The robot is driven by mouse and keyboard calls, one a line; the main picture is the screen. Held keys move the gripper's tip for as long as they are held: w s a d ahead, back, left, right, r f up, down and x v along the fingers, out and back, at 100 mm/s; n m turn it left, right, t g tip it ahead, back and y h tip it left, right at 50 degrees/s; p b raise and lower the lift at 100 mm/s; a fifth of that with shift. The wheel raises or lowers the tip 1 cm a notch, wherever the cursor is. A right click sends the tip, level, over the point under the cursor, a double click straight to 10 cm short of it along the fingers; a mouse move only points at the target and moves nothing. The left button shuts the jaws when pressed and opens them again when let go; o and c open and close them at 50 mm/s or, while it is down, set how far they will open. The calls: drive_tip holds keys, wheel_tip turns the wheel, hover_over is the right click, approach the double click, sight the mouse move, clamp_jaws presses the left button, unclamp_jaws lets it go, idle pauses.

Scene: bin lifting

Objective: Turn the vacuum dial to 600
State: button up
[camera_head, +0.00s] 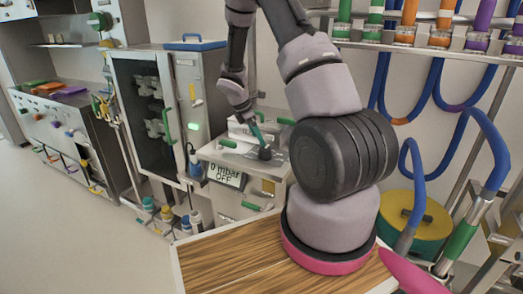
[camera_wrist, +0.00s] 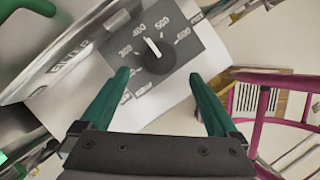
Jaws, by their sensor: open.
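The vacuum dial (camera_wrist: 157,57) is a round black knob on a dark grey scale plate (camera_wrist: 185,62). It also shows small and dark in the head view (camera_head: 265,154). Its white pointer points up, roughly between the 400 and 500 marks; the 600 mark lies to its upper right. In the wrist view my gripper (camera_wrist: 158,76) has its two green fingers wide apart, one on each side below the knob, with nothing between the tips. In the head view my gripper (camera_head: 258,136) is close above the dial; contact cannot be told.
A display (camera_head: 225,174) on the dial's unit reads 0 mbar OFF. A glass-fronted cabinet (camera_head: 150,100) stands to the left. A wooden-topped surface (camera_head: 225,258) is in front. Blue hoses (camera_head: 475,115) and a yellow-green drum (camera_head: 425,215) are on the right.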

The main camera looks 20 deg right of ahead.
sight(264, 149)
drive_tip(key=x, duration=0.7)
drive_tip(key=shift+d+f, duration=0.15)
drive_tip(key=shift+f, duration=0.15)
drive_tip(key=c, duration=1.4)
